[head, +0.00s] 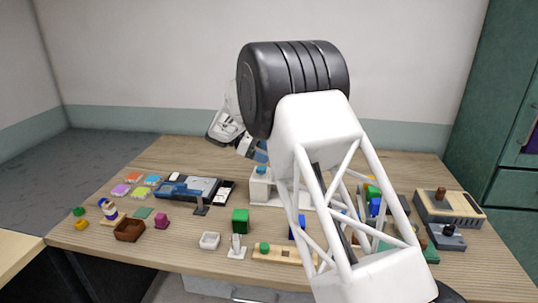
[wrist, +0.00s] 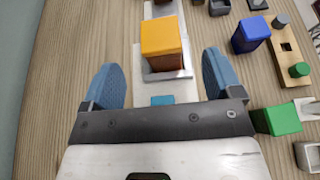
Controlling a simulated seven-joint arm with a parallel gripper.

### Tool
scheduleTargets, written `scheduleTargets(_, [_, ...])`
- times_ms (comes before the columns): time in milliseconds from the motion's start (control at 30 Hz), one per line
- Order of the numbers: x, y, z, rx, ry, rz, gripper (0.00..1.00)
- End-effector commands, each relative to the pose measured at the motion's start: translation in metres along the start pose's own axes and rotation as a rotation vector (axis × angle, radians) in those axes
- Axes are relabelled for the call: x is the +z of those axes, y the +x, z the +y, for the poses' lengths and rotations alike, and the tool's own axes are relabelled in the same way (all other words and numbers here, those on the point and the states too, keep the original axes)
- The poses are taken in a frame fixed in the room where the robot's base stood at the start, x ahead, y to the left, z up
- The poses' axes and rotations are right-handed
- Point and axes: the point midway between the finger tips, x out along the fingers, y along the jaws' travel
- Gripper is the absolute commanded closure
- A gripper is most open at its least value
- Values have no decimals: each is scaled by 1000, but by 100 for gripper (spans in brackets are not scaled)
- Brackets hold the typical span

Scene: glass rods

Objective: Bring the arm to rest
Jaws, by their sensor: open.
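My gripper (wrist: 160,62) is open in the wrist view, its two blue fingers spread wide. A yellow-orange block (wrist: 162,45) shows ahead between the fingers, set in a pale holder (wrist: 180,72). I see no contact between block and fingers; their height above it is hard to tell. In the head view my gripper (head: 258,152) is partly hidden behind my own arm, above the back middle of the table. A white stand (head: 262,190) shows below it. The yellow-orange block cannot be made out there.
The wooden table (head: 190,262) is crowded. A green cube (head: 240,221), a white tray (head: 209,241) and a wooden strip (head: 268,254) lie in front. My arm hides part of the right side.

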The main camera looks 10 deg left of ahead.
Motion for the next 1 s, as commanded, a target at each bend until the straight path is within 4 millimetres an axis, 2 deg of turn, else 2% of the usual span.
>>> scheduleTargets(300, [1,0,0,0,1,1,15])
scheduleTargets(467, [8,6,-3,-6,12,16,15])
scheduleTargets(633, [30,19,-13,-20,45,56,15])
scheduleTargets(767, [55,37,-26,-40,87,105,15])
scheduleTargets(1000, [101,72,-61,-85,182,210,15])
